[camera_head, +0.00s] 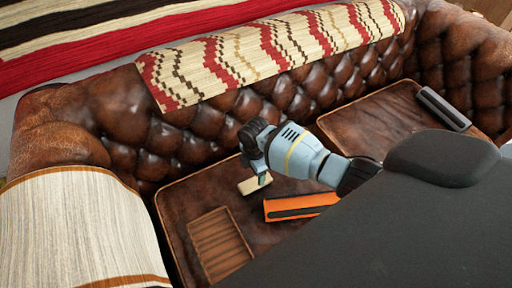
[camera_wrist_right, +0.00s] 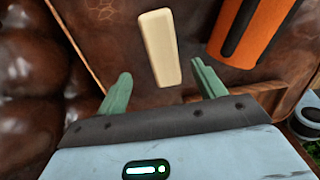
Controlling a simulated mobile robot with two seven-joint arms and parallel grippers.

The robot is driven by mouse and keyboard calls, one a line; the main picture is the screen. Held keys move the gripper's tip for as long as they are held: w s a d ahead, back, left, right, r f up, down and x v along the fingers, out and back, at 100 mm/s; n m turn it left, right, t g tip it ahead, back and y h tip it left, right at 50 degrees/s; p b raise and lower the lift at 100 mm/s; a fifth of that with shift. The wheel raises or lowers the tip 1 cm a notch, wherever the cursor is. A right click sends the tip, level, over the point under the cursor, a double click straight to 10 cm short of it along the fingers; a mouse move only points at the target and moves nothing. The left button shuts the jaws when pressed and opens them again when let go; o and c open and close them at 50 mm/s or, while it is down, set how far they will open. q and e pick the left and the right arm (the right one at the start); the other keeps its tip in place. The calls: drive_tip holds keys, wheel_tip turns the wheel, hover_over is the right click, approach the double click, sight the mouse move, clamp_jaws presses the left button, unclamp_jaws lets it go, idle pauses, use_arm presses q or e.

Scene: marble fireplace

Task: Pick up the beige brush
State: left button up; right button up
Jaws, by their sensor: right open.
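The beige brush (camera_head: 250,186) is a small pale block lying on the brown leather sofa seat in the head view. My right gripper (camera_head: 262,178) is right by it, coming down from above, and partly covers the seat there. In the right wrist view the beige brush (camera_wrist_right: 159,48) lies ahead of and between the two green fingertips (camera_wrist_right: 160,88). The fingers are open, with nothing held between them. My left gripper does not show.
An orange and black object (camera_head: 300,206) lies on the seat to the right of the brush. A brown slatted wooden tray (camera_head: 219,246) lies to the lower left. A dark grey object (camera_head: 443,109) rests on the right cushion. The tufted backrest (camera_head: 215,125) rises behind.

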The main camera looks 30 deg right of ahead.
sight(255, 182)
wheel_tip(255, 182, down, 2)
drive_tip(key=shift+f+b, duration=0.25)
drive_tip(key=shift+b, duration=0.15)
drive_tip(key=shift+f, duration=0.1)
drive_tip(key=f, duration=0.1)
drive_tip(key=f+b, duration=0.1)
drive_tip(key=f, duration=0.2)
drive_tip(key=shift+s+a+f, duration=0.1)
drive_tip(key=shift+s+f, duration=0.1)
drive_tip(key=shift+s, duration=0.1)
drive_tip(key=shift+f+b, duration=0.3)
